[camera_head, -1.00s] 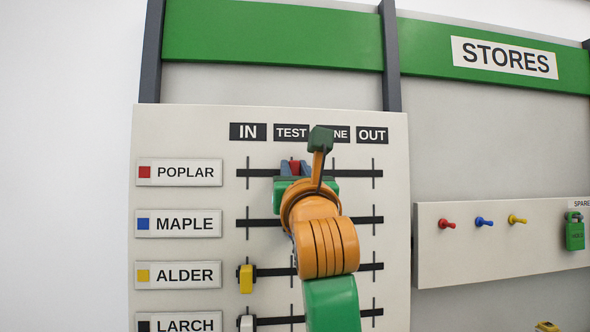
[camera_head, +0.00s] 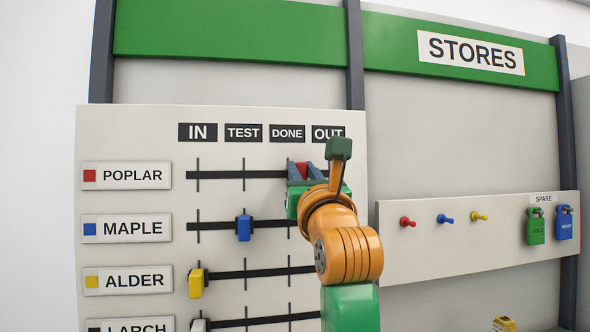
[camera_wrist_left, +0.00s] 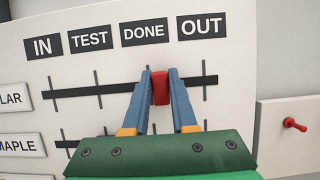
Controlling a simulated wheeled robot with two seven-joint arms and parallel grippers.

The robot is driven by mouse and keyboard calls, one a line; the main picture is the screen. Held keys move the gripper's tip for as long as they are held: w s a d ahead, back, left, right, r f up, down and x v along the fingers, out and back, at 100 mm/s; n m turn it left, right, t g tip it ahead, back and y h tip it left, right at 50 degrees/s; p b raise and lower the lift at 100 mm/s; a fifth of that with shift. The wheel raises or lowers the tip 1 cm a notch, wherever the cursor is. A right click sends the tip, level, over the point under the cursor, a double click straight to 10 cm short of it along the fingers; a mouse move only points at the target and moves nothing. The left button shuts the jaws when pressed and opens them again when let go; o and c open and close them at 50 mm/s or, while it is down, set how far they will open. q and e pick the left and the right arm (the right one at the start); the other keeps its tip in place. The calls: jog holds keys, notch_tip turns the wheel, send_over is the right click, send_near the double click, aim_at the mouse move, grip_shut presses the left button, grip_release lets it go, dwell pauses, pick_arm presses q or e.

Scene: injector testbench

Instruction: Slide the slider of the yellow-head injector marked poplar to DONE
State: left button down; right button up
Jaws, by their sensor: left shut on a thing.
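The poplar row (camera_head: 126,175) has a red square on its label, not yellow. Its red slider (camera_head: 302,168) is on the top rail (camera_head: 220,175), just right of the DONE tick, under the DONE label (camera_head: 287,133) and short of the OUT tick. My left gripper (camera_head: 306,172) is shut on this slider. In the left wrist view the blue fingers (camera_wrist_left: 161,88) are on both sides of the red slider (camera_wrist_left: 161,88), between the DONE label (camera_wrist_left: 145,32) and the OUT label (camera_wrist_left: 202,26). My right gripper is not in view.
The maple slider (camera_head: 244,228) is blue, at TEST. The alder slider (camera_head: 196,283) is yellow, at IN. At right, a spare panel (camera_head: 400,250) holds red, blue and yellow pegs and two padlocks (camera_head: 536,226). A yellow item (camera_head: 504,324) sits low right.

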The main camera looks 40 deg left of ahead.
pick_arm(q)
jog(key=c, duration=1)
grip_release()
jog(key=shift+s+a, duration=0.65)
jog(key=shift+s, duration=0.15)
jog(key=shift+o, duration=1.4)
jog(key=shift+s+a, duration=0.15)
jog(key=b+v, duration=0.4)
jog(key=v, duration=0.3)
jog(key=shift+w+d, duration=0.3)
jog(key=shift+w, duration=0.1)
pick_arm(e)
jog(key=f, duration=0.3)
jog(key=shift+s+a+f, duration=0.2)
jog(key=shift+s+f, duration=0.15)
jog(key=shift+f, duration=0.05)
pick_arm(q)
jog(key=shift+a+f, duration=0.1)
